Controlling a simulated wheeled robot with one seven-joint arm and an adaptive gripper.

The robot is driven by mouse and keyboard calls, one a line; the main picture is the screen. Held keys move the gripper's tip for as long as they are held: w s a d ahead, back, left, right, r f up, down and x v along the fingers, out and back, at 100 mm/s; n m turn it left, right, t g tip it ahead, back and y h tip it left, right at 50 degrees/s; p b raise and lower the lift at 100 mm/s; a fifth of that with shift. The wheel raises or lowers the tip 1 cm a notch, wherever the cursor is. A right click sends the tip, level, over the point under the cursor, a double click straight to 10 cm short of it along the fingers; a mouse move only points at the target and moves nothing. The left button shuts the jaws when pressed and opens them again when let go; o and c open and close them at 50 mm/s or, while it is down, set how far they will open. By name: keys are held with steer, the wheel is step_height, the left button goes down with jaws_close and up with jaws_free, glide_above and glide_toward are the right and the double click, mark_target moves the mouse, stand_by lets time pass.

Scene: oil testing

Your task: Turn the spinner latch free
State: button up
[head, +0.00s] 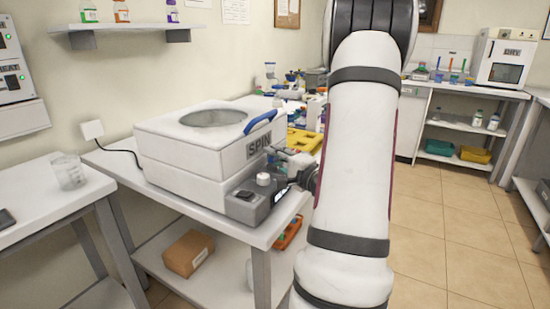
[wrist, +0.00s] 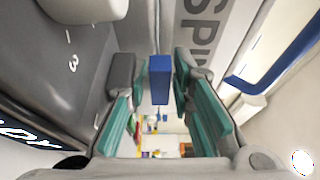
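The spinner (head: 185,150) is a white box with a round lid window, a blue lid handle (head: 262,121) and the label SPIN. Its lid looks shut. In the wrist view a small blue latch (wrist: 160,80) sticks out at the seam between the grey control panel (wrist: 75,85) and the white SPIN face. My gripper (wrist: 158,75), with teal finger pads, is open, one finger on each side of the latch. A narrow gap shows left of the latch; contact on the right is hard to tell. In the head view my arm partly hides the gripper (head: 297,168) and hides the latch.
A white knob (head: 263,179) and a display are on the control panel close to my gripper. The blue handle (wrist: 275,50) is right of the fingers in the wrist view. A yellow rack (head: 304,140) and bottles stand behind the spinner. The floor at right is clear.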

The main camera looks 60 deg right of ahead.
steer(key=shift+c, duration=0.3)
jaws_close()
steer(key=shift+y, duration=0.3)
steer(key=n+y+b, duration=0.1)
steer(key=n+y, duration=0.1)
steer(key=y, duration=0.1)
steer(key=n+y+b, duration=0.2)
steer(key=y, duration=0.1)
steer(key=shift+f+n+t+y, duration=0.2)
steer(key=shift+n+t+y, duration=0.1)
steer(key=shift+t, duration=0.1)
steer(key=n+y+b, duration=0.1)
steer(key=n+y, duration=0.1)
steer(key=y, duration=0.1)
steer(key=shift+g+y, duration=0.3)
steer(key=shift+g, duration=0.1)
steer(key=shift+r+n+g+y, duration=0.1)
steer(key=shift+n+g+y, duration=1)
steer(key=shift+n+y, duration=0.95)
steer(key=shift+y, duration=0.55)
steer(key=shift+o, duration=0.3)
jaws_free()
